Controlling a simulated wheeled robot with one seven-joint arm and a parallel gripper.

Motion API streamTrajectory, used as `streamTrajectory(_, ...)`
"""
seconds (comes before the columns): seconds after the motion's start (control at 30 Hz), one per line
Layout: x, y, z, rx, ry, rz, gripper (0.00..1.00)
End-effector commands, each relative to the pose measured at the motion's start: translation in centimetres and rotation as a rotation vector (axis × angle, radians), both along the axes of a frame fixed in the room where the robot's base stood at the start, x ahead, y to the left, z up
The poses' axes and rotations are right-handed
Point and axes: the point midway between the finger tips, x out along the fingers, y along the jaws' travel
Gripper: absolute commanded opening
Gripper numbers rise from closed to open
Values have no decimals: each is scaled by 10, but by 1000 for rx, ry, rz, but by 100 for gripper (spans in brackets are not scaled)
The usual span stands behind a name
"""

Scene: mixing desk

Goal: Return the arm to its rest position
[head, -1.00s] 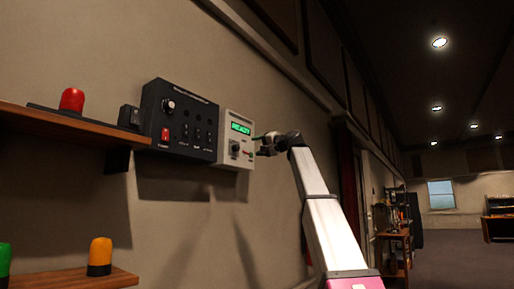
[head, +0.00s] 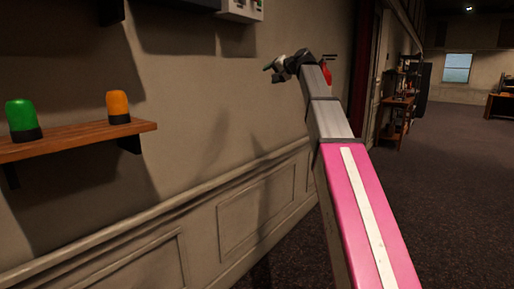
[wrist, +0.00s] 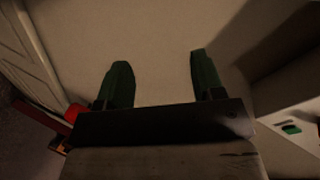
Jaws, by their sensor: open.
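My gripper (head: 271,68) is at the end of my outstretched arm, in front of the beige wall and to the lower right of the wall box. In the wrist view its two green fingers (wrist: 160,68) are spread apart with nothing between them. They point toward the bare wall. The pale wall box (head: 240,9) is cut off by the top of the head view. What looks like the same box, with a small green display, shows at the right edge of the wrist view (wrist: 291,130).
A wooden shelf (head: 75,139) holds a green lamp (head: 20,116) and an orange lamp (head: 117,105). A red object (head: 326,75) shows beside my arm's end, partly hidden. A shelving rack (head: 400,100) stands farther back. The dark carpet (head: 455,180) at right is clear.

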Motion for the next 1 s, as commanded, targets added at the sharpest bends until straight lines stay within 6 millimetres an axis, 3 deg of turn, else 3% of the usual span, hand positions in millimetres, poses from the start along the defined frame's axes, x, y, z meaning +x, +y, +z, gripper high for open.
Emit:
streamTrajectory(0.03,-3,-3,-35,-27,26,-8,62)
streamTrajectory(0.1,-3,-7,-74,-66,57,-17,62)
streamTrajectory(0.47,-30,-29,-270,-273,221,-46,62)
streamTrajectory(0.77,-82,-51,-416,-448,361,-41,62)
streamTrajectory(1.0,-142,-69,-518,-589,473,-17,62)
